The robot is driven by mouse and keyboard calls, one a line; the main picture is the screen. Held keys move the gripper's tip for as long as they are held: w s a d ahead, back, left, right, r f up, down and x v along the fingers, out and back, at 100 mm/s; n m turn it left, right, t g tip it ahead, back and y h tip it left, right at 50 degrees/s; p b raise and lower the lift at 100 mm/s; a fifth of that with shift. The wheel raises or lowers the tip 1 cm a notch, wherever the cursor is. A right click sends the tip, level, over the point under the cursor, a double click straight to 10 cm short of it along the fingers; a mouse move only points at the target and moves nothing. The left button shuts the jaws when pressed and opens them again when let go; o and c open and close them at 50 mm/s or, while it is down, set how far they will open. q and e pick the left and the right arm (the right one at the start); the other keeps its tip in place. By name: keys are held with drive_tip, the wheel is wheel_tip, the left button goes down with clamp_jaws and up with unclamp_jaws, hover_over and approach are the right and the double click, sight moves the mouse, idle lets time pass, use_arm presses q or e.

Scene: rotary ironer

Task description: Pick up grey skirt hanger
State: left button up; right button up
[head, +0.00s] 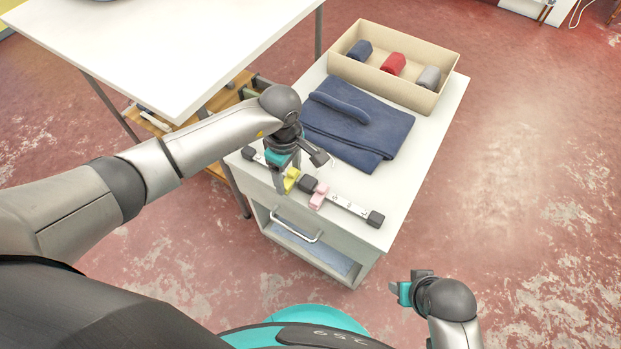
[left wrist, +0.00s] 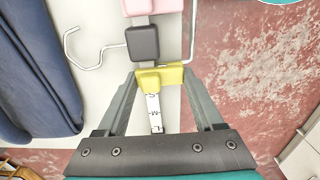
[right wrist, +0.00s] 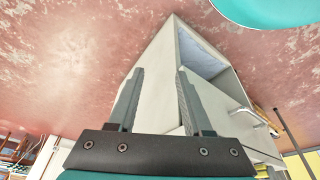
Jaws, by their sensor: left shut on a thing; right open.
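The grey skirt hanger (head: 350,206) lies along the front edge of the white cabinet top, with dark end blocks, a dark middle block (left wrist: 144,43), a wire hook (left wrist: 84,57), a pink clip (head: 319,196) and a yellow clip (head: 291,180). My left gripper (head: 293,177) points down over the hanger at the yellow clip. In the left wrist view its fingers are shut on the hanger there, one on either side of the clip (left wrist: 163,77). My right gripper (right wrist: 160,85) is open and empty, off the cabinet's front right.
A folded navy cloth (head: 355,125) lies just behind the hanger. A beige box (head: 440,58) with blue, red and grey rolls stands at the back. A white table (head: 180,40) is at the upper left. The cabinet front has a handle (head: 297,230). Floor at right is clear.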

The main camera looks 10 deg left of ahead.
use_arm(q)
drive_tip(key=shift+c, duration=0.8)
drive_tip(key=shift+r, duration=0.15)
